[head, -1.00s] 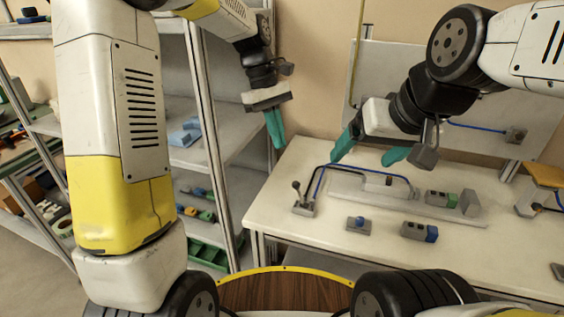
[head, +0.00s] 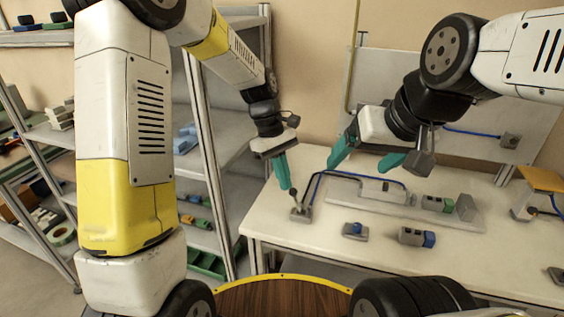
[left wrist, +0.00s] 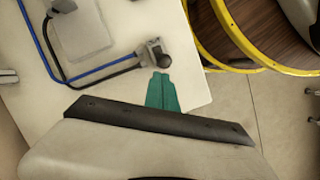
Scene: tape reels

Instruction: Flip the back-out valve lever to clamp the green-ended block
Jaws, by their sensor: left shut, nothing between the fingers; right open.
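The valve (head: 301,212), a small grey body with a dark-knobbed lever, stands at the table's left part; blue and black hoses run from it. The lever leans slightly left, and it also shows in the left wrist view (left wrist: 164,60). My left gripper (head: 287,187) is shut and empty, its teal fingertips right beside the knob; I cannot tell whether they touch. They also show in the left wrist view (left wrist: 161,77). The green-ended block (head: 437,204) lies on the grey fixture between the clamp cylinder and end stop. My right gripper (head: 361,166) is open and empty above the table.
The fixture plate (head: 350,197) carries a grey clamp cylinder (head: 378,189) and an end stop (head: 466,207). A blue-buttoned box (head: 355,231) and a blue-ended block (head: 417,237) lie in front. A yellow-topped stand (head: 541,181) is at right. Shelves (head: 215,140) stand left.

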